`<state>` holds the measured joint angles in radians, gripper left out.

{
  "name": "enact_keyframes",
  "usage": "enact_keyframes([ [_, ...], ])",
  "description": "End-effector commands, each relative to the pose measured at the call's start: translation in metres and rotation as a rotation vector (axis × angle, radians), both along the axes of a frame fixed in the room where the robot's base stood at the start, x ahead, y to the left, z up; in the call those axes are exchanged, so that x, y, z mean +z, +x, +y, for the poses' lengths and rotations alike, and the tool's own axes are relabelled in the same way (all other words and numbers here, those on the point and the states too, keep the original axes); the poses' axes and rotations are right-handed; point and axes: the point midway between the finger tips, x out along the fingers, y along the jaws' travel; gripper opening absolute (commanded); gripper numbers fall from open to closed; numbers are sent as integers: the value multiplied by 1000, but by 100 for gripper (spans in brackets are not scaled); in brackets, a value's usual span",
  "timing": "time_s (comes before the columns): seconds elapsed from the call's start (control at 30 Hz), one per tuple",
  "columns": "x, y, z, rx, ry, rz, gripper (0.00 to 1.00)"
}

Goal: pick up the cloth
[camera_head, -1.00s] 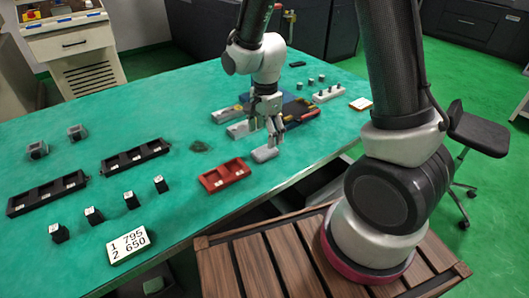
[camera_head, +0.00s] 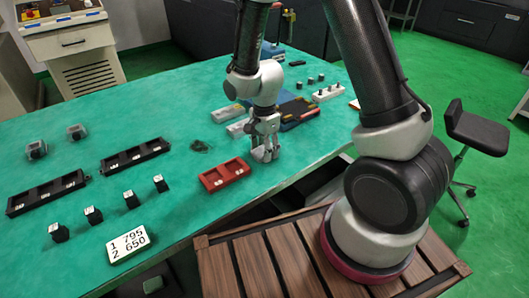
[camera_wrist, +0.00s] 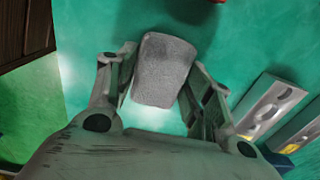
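The cloth (camera_wrist: 163,70) looks like a small grey folded pad lying on the green table top. In the wrist view it lies between the two fingers of my gripper (camera_wrist: 162,78). The fingers are apart, one along each side of the cloth, with a narrow strip of green showing beside it. Whether a fingertip touches it is hard to tell.
The red tray (camera_head: 222,184) stands close to my gripper on the left. A dark tangled item (camera_head: 201,146) lies behind it. Grey trays (camera_head: 228,113) and a blue-and-black case (camera_head: 296,111) stand behind to the right. The table's front edge is close by.

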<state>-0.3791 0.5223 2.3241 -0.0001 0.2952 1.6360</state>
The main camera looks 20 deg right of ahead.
Motion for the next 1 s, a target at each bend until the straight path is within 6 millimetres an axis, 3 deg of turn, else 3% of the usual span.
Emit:
enact_keyframes([
  [0.37,5,1,0,0,1,-3,31],
  [0.8,87,1,0,0,1,-4,31],
  [1.0,100,0,0,0,0,0,31],
])
